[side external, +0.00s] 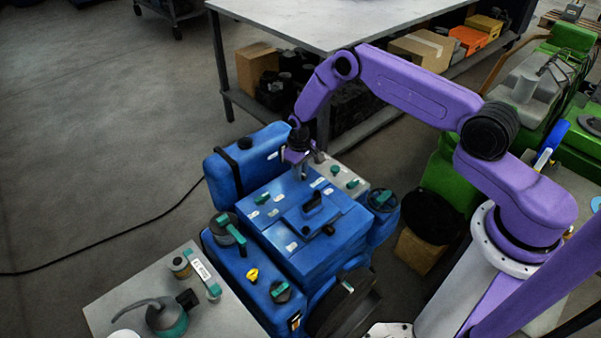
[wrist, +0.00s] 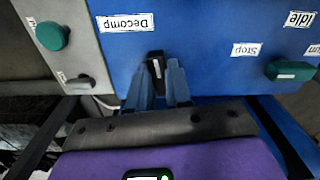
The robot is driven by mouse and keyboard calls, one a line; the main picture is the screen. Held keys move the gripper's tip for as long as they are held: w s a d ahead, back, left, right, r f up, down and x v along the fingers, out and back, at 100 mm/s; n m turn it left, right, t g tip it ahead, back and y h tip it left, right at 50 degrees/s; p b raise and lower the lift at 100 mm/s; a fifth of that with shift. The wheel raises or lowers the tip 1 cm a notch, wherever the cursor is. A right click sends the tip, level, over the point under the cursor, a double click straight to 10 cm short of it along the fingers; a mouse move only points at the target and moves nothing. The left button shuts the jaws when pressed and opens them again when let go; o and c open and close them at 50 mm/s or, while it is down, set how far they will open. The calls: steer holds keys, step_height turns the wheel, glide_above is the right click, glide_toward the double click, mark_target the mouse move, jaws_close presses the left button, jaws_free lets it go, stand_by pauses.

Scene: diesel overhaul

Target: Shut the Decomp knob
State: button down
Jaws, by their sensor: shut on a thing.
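A small black knob (wrist: 155,62) with a pale mark shows in the wrist view on the blue engine's top face, close to the label "Decomp" (wrist: 127,22). The two grey-blue fingers of my gripper (wrist: 159,78) come up on either side of this knob and are shut on it. The fingertips hide part of the knob's sides. In the side view my gripper (side external: 303,172) points down at the far part of the blue engine (side external: 300,255). The knob is too small and covered to make out there.
In the wrist view a round teal knob (wrist: 52,36) stands on a grey panel at left, and a teal lever (wrist: 290,71) lies at right by "Stop" and "Idle" labels. A blue tank (side external: 247,163) stands beside my gripper. A black handle (side external: 312,201) rises from the engine top.

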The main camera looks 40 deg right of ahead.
steer(key=n, duration=0.3)
steer(key=shift+n, duration=0.4)
steer(key=shift+n, duration=0.3)
steer(key=n, duration=0.3)
steer(key=shift+n, duration=0.6)
